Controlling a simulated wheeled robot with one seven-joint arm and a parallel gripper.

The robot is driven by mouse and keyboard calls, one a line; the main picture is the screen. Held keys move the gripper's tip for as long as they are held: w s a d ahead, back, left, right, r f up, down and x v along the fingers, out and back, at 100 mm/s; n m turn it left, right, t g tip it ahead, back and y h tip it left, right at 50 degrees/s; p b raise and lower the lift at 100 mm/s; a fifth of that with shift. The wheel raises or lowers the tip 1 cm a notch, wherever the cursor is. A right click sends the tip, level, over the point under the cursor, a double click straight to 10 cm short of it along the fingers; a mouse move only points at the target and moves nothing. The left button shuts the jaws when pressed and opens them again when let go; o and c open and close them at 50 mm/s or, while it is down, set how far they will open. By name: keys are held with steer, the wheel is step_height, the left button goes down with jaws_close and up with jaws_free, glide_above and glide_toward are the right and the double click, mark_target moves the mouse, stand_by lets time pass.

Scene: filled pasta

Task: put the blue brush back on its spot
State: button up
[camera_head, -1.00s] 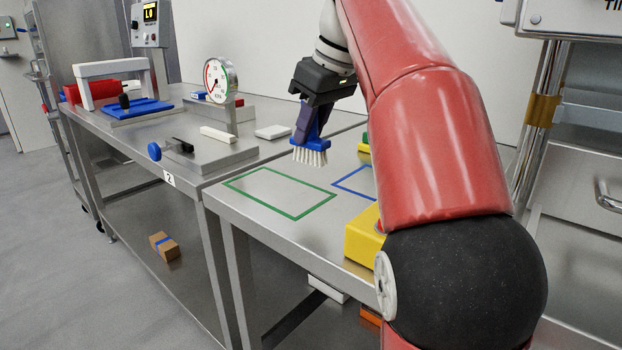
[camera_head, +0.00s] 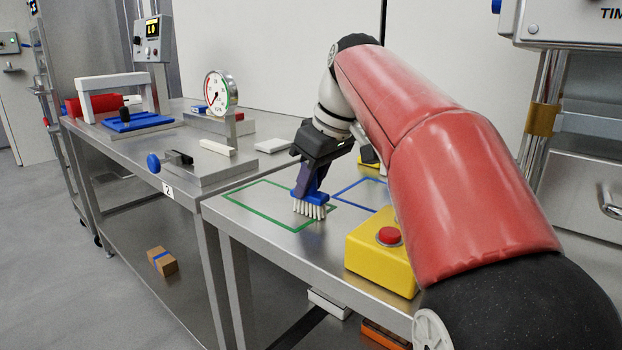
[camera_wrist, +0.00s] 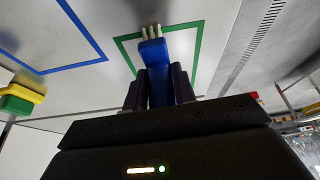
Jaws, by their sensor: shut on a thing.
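The blue brush (camera_head: 316,197) has white bristles that point down. My gripper (camera_head: 308,183) is shut on its blue body, which also shows between the fingers in the wrist view (camera_wrist: 153,51). The bristles are over the right end of the green outlined rectangle (camera_head: 258,214) on the steel table; I cannot tell whether they touch the top. The blue outlined rectangle (camera_head: 352,203) lies just to the right and looks empty where visible. In the wrist view the green outline (camera_wrist: 198,50) surrounds the brush and the blue outline (camera_wrist: 85,28) is at left.
A yellow box with a red button (camera_head: 382,255) stands at the table's front right. The neighbouring bench on the left carries a round gauge (camera_head: 220,91), a white bar (camera_head: 217,147) and a blue-knobbed fixture (camera_head: 192,172). Most of the green rectangle is clear.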

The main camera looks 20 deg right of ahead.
mark_target(323, 195)
steer(key=o, duration=1)
steer(key=shift+f+b, duration=0.2)
steer(key=shift+b, duration=0.2)
steer(key=v, duration=0.2)
steer(key=p+v, duration=0.1)
steer(key=v, duration=0.1)
steer(key=p+v, duration=0.1)
steer(key=v, duration=0.2)
steer(key=shift+w+r, duration=0.15)
steer(key=shift+w, duration=0.1)
steer(key=shift+s+d+r, duration=0.15)
steer(key=shift+r, duration=0.3)
steer(key=shift+s, duration=0.1)
